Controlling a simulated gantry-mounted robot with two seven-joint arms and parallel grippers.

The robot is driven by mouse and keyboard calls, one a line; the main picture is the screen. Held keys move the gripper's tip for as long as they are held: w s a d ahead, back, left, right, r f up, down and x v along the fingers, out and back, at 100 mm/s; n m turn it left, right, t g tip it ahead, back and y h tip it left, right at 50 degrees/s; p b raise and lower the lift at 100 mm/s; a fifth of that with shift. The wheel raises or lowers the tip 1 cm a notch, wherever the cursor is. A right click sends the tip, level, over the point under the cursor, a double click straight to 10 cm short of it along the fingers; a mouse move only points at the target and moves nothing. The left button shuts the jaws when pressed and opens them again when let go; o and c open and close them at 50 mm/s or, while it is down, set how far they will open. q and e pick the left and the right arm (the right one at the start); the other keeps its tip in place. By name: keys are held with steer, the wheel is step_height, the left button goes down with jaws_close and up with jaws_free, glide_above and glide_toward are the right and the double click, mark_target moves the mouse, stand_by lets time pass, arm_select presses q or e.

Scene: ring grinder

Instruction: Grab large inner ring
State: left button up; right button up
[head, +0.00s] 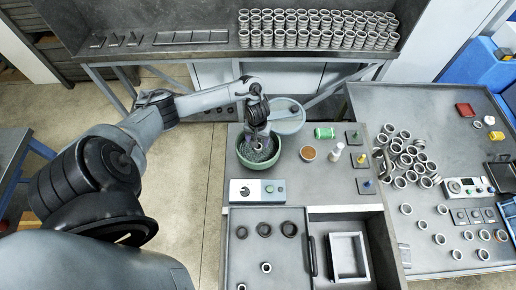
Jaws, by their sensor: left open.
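My left gripper (258,148) is open and points down over the green bowl (272,182), which holds dark grainy material. Its fingertips are small, and I cannot tell whether they reach into the bowl. Three dark rings (264,229) lie in a row on the bench in front of the bowl. Smaller bright rings (266,267) lie nearer to me. Many metal rings (409,158) lie in a loose pile on the right table. I cannot tell which ring is the large inner one. My right gripper is out of view.
Rows of stacked rings (310,38) stand on the back shelf. A control box (257,192) sits in front of the bowl. A brown-topped cup (308,153), a white bottle (336,152) and a green item (324,132) stand right of it. An open drawer holds a white tray (348,280).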

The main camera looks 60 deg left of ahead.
arm_select(q)
steer(key=shift+f+b, duration=0.3)
steer(key=shift+f, duration=2.35)
steer(key=shift+w, duration=0.1)
steer(key=c, duration=1.2)
steer(key=shift+r, duration=0.1)
